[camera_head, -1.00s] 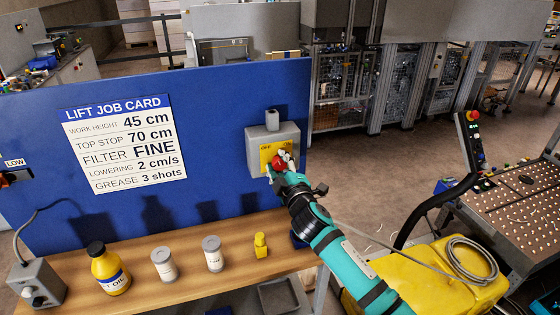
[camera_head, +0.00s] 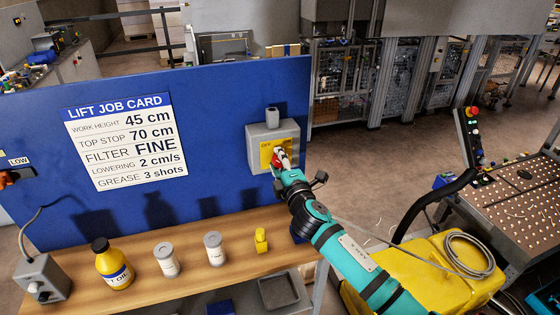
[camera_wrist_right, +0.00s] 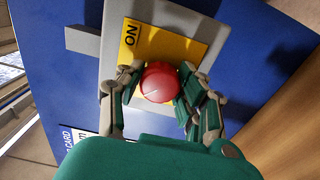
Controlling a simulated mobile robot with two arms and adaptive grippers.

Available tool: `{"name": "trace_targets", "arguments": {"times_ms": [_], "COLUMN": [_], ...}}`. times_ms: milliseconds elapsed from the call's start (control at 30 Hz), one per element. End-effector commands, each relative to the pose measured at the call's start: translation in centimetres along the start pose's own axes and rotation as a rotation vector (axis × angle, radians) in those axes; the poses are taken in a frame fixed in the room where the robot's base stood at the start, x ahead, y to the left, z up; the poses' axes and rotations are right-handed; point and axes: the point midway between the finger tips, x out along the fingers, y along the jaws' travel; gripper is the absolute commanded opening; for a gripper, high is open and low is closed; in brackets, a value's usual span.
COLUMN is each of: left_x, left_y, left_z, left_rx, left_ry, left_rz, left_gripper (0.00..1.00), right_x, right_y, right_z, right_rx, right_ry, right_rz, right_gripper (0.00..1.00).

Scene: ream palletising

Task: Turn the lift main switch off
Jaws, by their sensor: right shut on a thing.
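The lift main switch is a grey box (camera_head: 262,136) on the blue panel, with a yellow plate (camera_head: 266,150) and a red knob (camera_head: 276,159). In the right wrist view the red knob (camera_wrist_right: 159,82) sits between the fingers of my right gripper (camera_wrist_right: 154,92). The yellow plate (camera_wrist_right: 165,45) there reads "ON" near its upper left; the rest of its lettering is hidden. My right gripper (camera_head: 279,161) is shut on the knob in the head view. My left gripper is not in view.
A wooden shelf (camera_head: 190,248) below holds a yellow oil bottle (camera_head: 113,268), two pale cans and a small yellow item (camera_head: 261,240). A lift job card (camera_head: 125,140) is on the panel. A yellow machine (camera_head: 430,270) stands at lower right.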

Motion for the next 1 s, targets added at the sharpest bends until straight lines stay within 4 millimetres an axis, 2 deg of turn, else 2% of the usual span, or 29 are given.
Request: {"name": "trace_targets", "arguments": {"times_ms": [267,300,467,767,867,1000], "left_x": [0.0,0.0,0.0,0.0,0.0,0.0], "left_y": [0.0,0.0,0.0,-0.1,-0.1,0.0], "left_z": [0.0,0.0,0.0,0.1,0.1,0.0], "left_rx": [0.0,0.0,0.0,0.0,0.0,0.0], "left_ry": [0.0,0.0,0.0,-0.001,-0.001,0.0], "left_rz": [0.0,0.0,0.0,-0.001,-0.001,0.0], "left_gripper": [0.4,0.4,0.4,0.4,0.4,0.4], "right_x": [0.0,0.0,0.0,-0.1,-0.8,-2.8], "right_y": [-0.2,-0.2,-0.2,-0.1,-0.1,-0.1], "right_z": [0.0,0.0,0.0,0.0,0.0,0.0], "right_rx": [-0.003,-0.003,-0.002,-0.001,0.0,-0.002], "right_ry": [0.0,0.0,0.0,0.0,0.0,0.001], "right_rz": [-0.004,-0.004,-0.003,-0.001,0.0,-0.001], "right_gripper": [0.04,0.4,0.61,0.61,0.61,0.61]}}
